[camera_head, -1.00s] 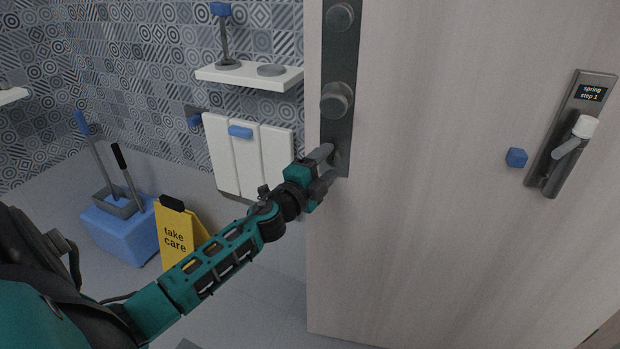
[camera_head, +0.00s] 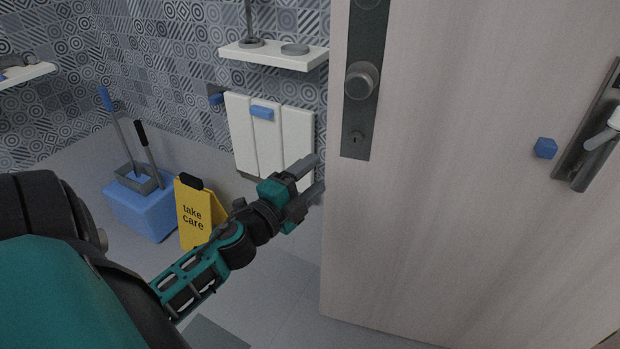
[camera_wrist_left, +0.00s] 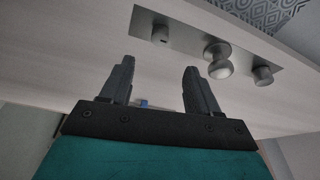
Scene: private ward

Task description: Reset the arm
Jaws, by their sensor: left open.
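My left arm comes in from the left in the head view. Its gripper (camera_head: 312,178) is open and empty, just left of the door's edge and below the lock plate. In the left wrist view the two fingers (camera_wrist_left: 160,85) stand apart with nothing between them. The pale wooden door (camera_head: 440,230) stands open; its dark lock plate (camera_head: 367,30) carries a round knob (camera_head: 361,81) and a keyhole. The plate also shows beyond the fingers in the left wrist view (camera_wrist_left: 190,40). My right gripper is not in view.
A yellow "take care" sign (camera_head: 194,215) and a blue bucket (camera_head: 146,212) with long handles stand on the floor at left. A white shelf (camera_head: 272,56) and white wall panels (camera_head: 240,130) are behind the gripper. A lever handle (camera_head: 601,138) is on the door at right.

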